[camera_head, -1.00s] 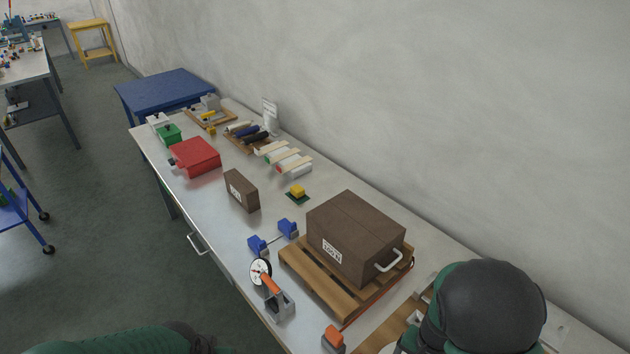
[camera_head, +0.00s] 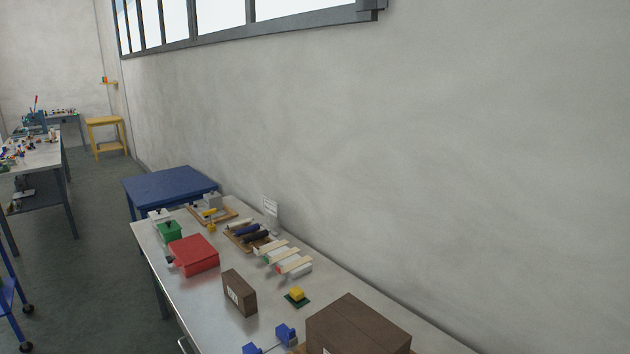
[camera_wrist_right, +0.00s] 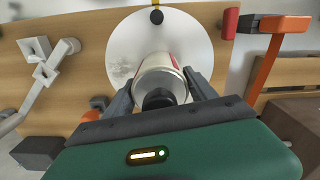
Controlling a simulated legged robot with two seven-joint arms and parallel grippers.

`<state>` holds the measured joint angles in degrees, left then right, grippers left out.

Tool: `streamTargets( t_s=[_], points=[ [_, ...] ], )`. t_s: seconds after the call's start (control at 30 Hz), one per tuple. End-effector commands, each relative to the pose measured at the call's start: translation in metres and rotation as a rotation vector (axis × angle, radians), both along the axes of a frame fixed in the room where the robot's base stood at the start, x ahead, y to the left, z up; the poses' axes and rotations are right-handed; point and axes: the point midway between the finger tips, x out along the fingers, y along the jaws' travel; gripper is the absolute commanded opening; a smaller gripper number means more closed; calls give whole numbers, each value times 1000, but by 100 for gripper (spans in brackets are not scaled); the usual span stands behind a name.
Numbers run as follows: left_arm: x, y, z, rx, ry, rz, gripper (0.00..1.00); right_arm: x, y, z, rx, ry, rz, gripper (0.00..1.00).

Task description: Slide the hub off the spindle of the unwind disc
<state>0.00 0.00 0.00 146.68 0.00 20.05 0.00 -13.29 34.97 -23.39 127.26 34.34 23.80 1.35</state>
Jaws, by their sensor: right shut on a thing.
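In the right wrist view, the unwind disc (camera_wrist_right: 128,36) is a pale round plate on a wooden board. A short light-coloured cylinder with red marks, which I take for the hub (camera_wrist_right: 160,68), stands in front of the disc. My right gripper (camera_wrist_right: 163,82) is shut on it, one dark finger on each side. A black round end shows at the cylinder's near face. The spindle is hidden, and I cannot tell whether the hub is still around it. The head view shows neither gripper nor the disc. My left gripper is out of view.
By the disc in the wrist view are a white bracket (camera_wrist_right: 42,60), an orange-topped lever (camera_wrist_right: 285,24) and a red piece (camera_wrist_right: 230,23). The head view shows the bench with a brown box (camera_head: 355,325), a red box (camera_head: 193,255) and a small brown carton (camera_head: 239,292).

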Motion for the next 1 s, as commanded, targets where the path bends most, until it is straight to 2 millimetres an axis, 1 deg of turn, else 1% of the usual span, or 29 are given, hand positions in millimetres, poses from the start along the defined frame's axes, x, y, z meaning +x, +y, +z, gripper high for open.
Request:
streamTargets(
  t_s=[0.1,1.0],
  points=[
    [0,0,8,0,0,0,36,0,0,8,0,-1,0,0],
    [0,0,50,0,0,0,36,0,0,52,0,-1,0,0]
  ],
)
